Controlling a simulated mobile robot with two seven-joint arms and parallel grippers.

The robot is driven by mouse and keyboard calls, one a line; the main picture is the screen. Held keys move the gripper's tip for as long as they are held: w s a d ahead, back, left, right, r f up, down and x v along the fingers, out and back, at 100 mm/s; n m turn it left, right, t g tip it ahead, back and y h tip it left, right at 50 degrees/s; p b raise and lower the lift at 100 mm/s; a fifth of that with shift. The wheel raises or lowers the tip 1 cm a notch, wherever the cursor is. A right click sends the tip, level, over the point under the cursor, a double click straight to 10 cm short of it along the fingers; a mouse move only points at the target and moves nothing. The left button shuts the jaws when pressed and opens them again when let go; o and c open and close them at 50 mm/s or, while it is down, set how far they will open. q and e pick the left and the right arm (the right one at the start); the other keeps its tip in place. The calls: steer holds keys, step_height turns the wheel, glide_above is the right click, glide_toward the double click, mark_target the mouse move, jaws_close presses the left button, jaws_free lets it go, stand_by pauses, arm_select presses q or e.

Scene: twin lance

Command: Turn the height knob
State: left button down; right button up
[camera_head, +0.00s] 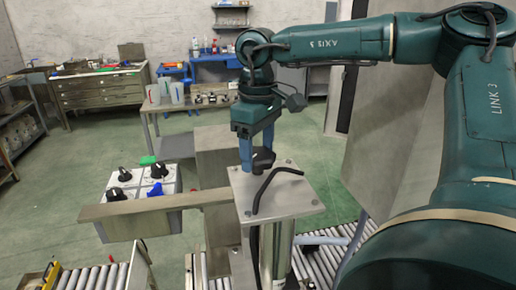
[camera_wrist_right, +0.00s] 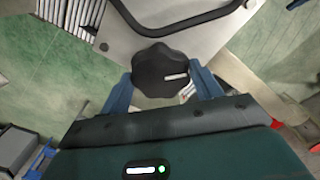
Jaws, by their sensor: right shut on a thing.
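The black lobed knob (camera_head: 264,157) stands on the metal plate at the top of the post. In the wrist view the knob (camera_wrist_right: 158,66) carries a short white mark pointing to the right. My right gripper (camera_head: 256,152) comes down on it from above, and its blue fingers stand on either side of the knob, shut on it. The wrist view shows both fingers of the gripper (camera_wrist_right: 162,88) at the knob's sides. The knob's far side is partly hidden in the head view. My left gripper is not in view.
The metal plate (camera_head: 290,201) also bears a bent black rod (camera_head: 265,188). A control box (camera_head: 141,185) with several black and blue knobs stands to the left, behind a flat metal bar (camera_head: 150,205). Roller conveyors (camera_head: 90,277) lie below. Workbenches line the back wall.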

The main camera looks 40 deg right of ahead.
mark_target(258, 153)
steer(key=shift+r, duration=0.1)
steer(key=o, duration=1)
step_height(258, 153, up, 13)
stand_by(0.3)
